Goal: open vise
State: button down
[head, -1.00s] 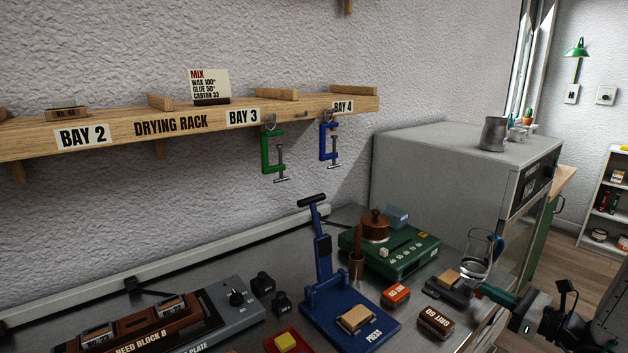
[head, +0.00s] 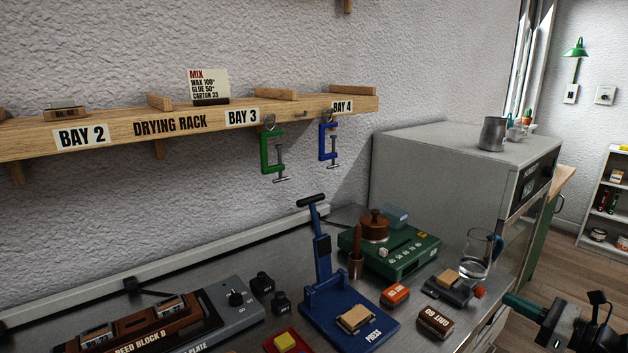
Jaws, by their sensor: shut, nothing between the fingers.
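A small dark grey device (head: 446,288) that looks like the vise sits near the front edge of the steel bench. A tan block (head: 449,278) shows at its top, and a red knob (head: 479,291) is at its right end. I cannot tell how far its jaws stand apart. My gripper (head: 509,299) is at the lower right, its green fingers shut and empty. It points left toward the red knob, with a visible gap between them.
A glass beaker (head: 474,258) stands just behind the red knob. A GRIT 60 block (head: 434,323), an orange-red box (head: 395,295) and the blue press (head: 352,318) are to the left. A green scale (head: 405,255) and a grey oven (head: 450,180) stand behind. Open floor lies at the right.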

aim_at(479, 292)
jog(key=shift+s+d, duration=0.2)
jog(key=shift+s, duration=0.1)
jog(key=shift+d, duration=0.1)
jog(key=shift+w+a+f, duration=0.1)
jog(key=shift+w+a, duration=0.2)
jog(key=shift+w, duration=0.75)
jog(key=shift+w+a+f, duration=0.1)
jog(key=shift+w+a, duration=0.2)
jog(key=shift+w, duration=0.8)
jog(key=shift+w+a, duration=0.3)
jog(key=shift+w, duration=0.75)
jog(key=shift+f, duration=0.15)
jog(key=shift+s+a, duration=0.25)
jog(key=shift+a, duration=0.15)
jog(key=shift+s+a, duration=0.4)
jog(key=shift+a, duration=0.05)
